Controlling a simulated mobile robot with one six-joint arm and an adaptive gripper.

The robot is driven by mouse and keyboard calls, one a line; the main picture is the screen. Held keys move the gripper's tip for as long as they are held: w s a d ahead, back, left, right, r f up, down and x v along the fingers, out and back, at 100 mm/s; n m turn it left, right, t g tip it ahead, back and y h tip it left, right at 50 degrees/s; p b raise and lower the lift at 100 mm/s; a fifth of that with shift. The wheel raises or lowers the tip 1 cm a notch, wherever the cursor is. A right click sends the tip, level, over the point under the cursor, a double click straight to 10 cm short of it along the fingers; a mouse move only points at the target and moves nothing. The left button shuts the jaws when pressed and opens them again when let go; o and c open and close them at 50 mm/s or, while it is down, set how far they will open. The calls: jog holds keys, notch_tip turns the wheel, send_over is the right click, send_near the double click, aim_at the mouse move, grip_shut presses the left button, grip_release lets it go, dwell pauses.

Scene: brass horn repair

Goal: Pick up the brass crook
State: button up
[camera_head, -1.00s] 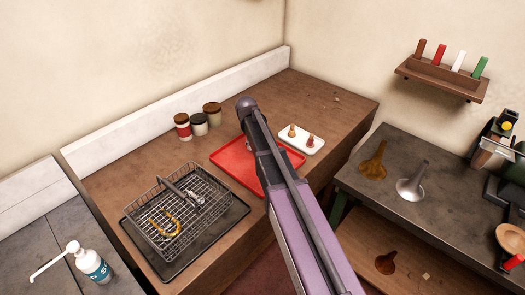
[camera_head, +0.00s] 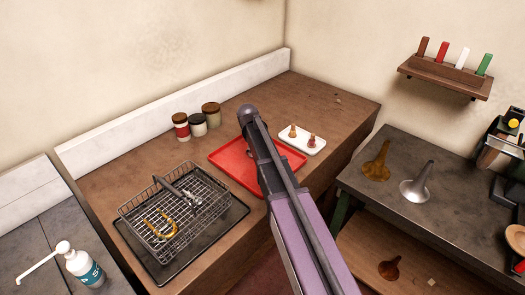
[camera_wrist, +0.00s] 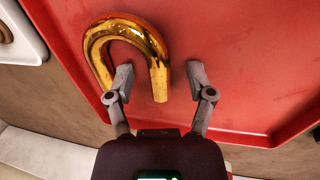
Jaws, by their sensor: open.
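The brass crook (camera_wrist: 130,42) is a shiny gold U-shaped tube lying on the red tray (camera_wrist: 240,60) in the wrist view. Its bend is at the upper left and one open end points down the picture. My gripper (camera_wrist: 160,74) is open. Its left finger is inside the U and its right finger is outside, so the two stand on either side of the crook's right leg, with a gap on each side. In the head view my arm covers the crook and my gripper; the tray (camera_head: 228,160) shows beside the arm.
A wire basket (camera_head: 190,205) holding another gold U-shaped piece (camera_head: 160,225) stands on a dark tray at the left. Several jars (camera_head: 197,124) stand behind. A white dish (camera_head: 302,138) with two small pieces is beyond the red tray. A grey bench (camera_head: 400,160) is at the right.

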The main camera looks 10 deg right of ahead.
grip_shut()
dwell(0.3)
jog(key=shift+r, duration=0.15)
notch_tip(320, 180, up, 3)
jog(key=p, duration=0.3)
jog(key=shift+r+p, duration=0.2)
jog(key=shift+p, duration=0.15)
jog(key=s, duration=0.5)
jog(key=s+r+p, duration=0.1)
jog(key=s, duration=0.4)
jog(key=s+d, duration=0.1)
jog(key=s, duration=0.5)
jog(key=shift+r, duration=0.15)
